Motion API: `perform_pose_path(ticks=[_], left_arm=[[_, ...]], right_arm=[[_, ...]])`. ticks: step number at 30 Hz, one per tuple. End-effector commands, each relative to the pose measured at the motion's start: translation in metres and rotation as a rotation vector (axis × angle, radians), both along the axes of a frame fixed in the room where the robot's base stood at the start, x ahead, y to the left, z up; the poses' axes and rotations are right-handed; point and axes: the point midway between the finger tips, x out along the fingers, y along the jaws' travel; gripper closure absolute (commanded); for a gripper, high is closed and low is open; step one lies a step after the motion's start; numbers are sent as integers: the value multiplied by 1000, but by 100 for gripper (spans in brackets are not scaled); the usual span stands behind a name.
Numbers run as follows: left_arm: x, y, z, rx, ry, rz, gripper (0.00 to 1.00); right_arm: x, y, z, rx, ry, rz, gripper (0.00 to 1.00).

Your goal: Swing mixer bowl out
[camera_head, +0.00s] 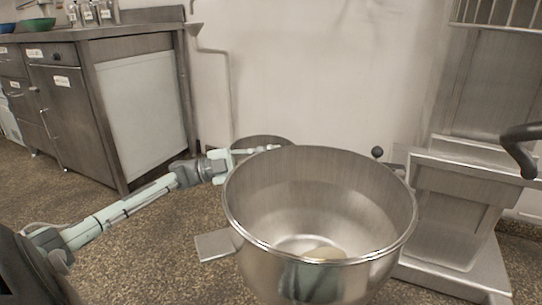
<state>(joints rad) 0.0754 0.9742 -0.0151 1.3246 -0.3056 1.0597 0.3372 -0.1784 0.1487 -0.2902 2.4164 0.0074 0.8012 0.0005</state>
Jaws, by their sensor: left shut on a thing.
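The large steel mixer bowl (320,182) stands upright in front of me, open at the top. A flat tab handle (215,246) sticks out at its left. A pale, rounded lump (325,253) lies at the bottom of the bowl. My left gripper (258,152) is at the bowl's far left rim, shut on the bowl; its exact contact is small and partly hidden. The steel mixer body (458,215) stands to the right of the bowl. The joint between bowl and mixer is mostly hidden behind the bowl. My right gripper is not in view.
A black ball knob (377,152) shows behind the bowl's right rim. A dark curved handle (520,150) is at the right edge. A round container (262,141) stands behind my left gripper. A steel cabinet (100,100) is at the left.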

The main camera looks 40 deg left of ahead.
Motion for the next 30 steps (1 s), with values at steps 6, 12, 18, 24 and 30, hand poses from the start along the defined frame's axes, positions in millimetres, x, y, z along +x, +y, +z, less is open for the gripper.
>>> perform_pose_path(ticks=[6, 12, 18, 24, 30], left_arm=[[0, -1, 0, 0, 0, -2, 71], [0, -1, 0, 0, 0, -1, 68], [-3, 4, -2, 0, 1, 1, 68], [-25, 27, -10, 0, 5, 2, 68], [-53, 58, -19, 0, 4, 1, 68]], right_arm=[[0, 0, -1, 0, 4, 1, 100], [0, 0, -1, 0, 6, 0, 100], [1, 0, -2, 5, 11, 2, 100], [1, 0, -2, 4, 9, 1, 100], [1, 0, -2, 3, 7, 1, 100]])
